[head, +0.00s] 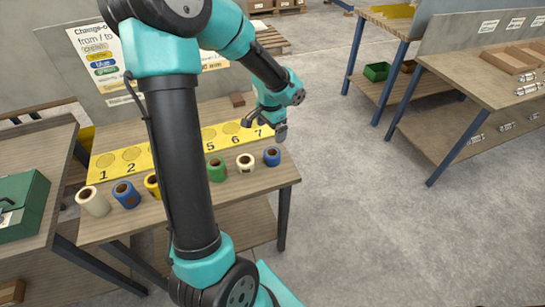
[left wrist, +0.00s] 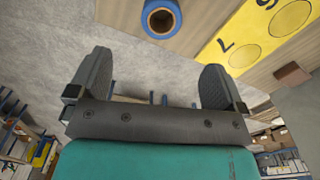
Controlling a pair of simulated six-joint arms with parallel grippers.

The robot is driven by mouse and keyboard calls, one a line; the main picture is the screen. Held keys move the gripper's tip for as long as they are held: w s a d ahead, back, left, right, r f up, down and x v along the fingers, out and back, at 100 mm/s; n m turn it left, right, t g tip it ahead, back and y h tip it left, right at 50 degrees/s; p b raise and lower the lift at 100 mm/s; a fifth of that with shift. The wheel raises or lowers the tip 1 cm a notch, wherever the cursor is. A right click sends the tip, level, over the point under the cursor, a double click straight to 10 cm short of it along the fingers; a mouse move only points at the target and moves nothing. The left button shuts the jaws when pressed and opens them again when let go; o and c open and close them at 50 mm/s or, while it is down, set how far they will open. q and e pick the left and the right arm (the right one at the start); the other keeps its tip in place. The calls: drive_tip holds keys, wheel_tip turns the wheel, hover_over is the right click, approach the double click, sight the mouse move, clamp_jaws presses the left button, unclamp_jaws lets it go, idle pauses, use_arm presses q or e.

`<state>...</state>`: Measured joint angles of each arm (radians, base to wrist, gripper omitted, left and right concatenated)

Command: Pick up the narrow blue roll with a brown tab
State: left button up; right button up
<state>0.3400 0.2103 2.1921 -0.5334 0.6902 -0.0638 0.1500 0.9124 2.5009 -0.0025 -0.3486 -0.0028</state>
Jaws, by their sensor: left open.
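A small blue roll (head: 272,156) with a brown core stands at the right end of the row, near the table's right edge. It also shows at the top of the left wrist view (left wrist: 176,25); I cannot make out its tab. Another blue roll (head: 126,194), larger-looking, stands near the left end. My left gripper (head: 266,128) is open and empty, above the table's back right part, close to the small blue roll and apart from it. Its two fingers show spread in the left wrist view (left wrist: 155,78). My right gripper is not in view.
Cream (head: 93,201), yellow (head: 152,185), green (head: 216,170) and white (head: 246,166) rolls stand in the same row. A yellow numbered strip (head: 110,161) lies behind them. A brown block (head: 237,99) sits at the back. My left arm hides the row's middle.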

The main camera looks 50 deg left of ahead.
use_arm(q)
hover_over(272, 153)
drive_tip(key=s+d, duration=0.2)
wheel_tip(272, 153, down, 9)
drive_tip(key=shift+a+f, duration=0.15)
drive_tip(key=shift+f, duration=0.05)
drive_tip(key=shift+w, duration=0.1)
drive_tip(key=f, duration=0.3)
drive_tip(key=shift+w+a+f, duration=0.15)
drive_tip(key=shift+w+f, duration=0.2)
drive_tip(key=shift+f, duration=0.75)
drive_tip(key=shift+c, duration=0.5)
drive_tip(key=c, duration=0.9)
